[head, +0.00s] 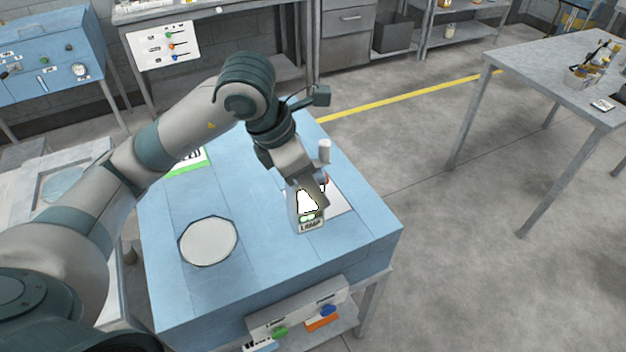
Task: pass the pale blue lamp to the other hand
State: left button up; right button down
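My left gripper (308,190) comes down from the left arm over the blue bench top, at a small object marked "LAMP" (311,224). This object shows a bright white shape with a dark outline and a green patch. Its pale blue colour is not clear to see. The gripper's fingers overlap its upper part, and I cannot tell whether they are closed on it or just above it. My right gripper is not in view.
The blue bench (270,284) carries a round white plate (208,241), a green-edged card (190,161) and an upright white cylinder (324,151) behind the gripper. Knobs sit on its front panel. The bench's front right top is clear. A grey table (545,72) stands apart at right.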

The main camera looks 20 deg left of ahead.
aim_at(299, 216)
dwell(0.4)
